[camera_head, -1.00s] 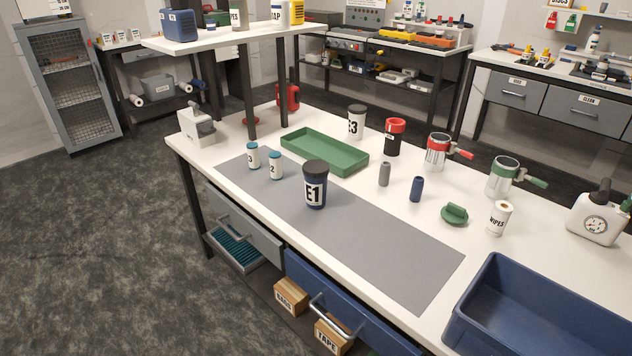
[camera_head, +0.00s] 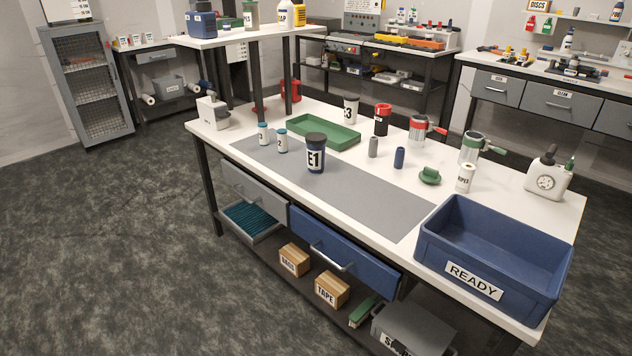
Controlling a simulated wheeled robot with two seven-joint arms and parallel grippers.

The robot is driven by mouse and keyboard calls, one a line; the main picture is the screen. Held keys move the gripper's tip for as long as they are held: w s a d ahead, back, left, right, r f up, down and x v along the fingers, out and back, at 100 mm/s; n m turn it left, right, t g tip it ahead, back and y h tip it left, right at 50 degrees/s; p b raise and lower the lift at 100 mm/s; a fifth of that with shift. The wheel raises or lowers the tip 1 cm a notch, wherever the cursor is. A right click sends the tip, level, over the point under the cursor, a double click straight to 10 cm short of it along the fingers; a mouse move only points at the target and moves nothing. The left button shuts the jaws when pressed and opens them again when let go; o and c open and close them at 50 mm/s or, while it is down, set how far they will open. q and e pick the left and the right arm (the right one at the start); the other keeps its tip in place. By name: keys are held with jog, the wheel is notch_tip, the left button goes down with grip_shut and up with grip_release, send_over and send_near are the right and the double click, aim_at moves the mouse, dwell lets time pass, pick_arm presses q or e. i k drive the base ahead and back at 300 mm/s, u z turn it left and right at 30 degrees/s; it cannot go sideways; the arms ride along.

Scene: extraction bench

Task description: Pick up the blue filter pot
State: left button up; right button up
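The frame does not name the blue filter pot, and two things could be it. One is a dark blue pot with a black lid and a white E1 label (camera_head: 316,155), upright on the grey mat (camera_head: 370,200). The other is a small plain dark blue cylinder (camera_head: 399,158), upright on the white bench top right of the mat, beside a similar grey cylinder (camera_head: 373,147). I cannot tell which one is meant. Nothing touches either. Neither of my grippers is in view.
A green tray (camera_head: 335,138) lies behind the E1 pot. Two small blue-capped bottles stand left of it. Red and green handled devices (camera_head: 470,148) and a green knob (camera_head: 430,176) stand right. A blue READY crate (camera_head: 470,283) fills the bench's right end. Bare floor lies in front.

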aim_at(315, 153)
jog(key=u, duration=1.55)
jog(key=i, duration=2.05)
jog(key=z, duration=1.3)
jog(key=i, duration=0.85)
jog(key=z, duration=0.7)
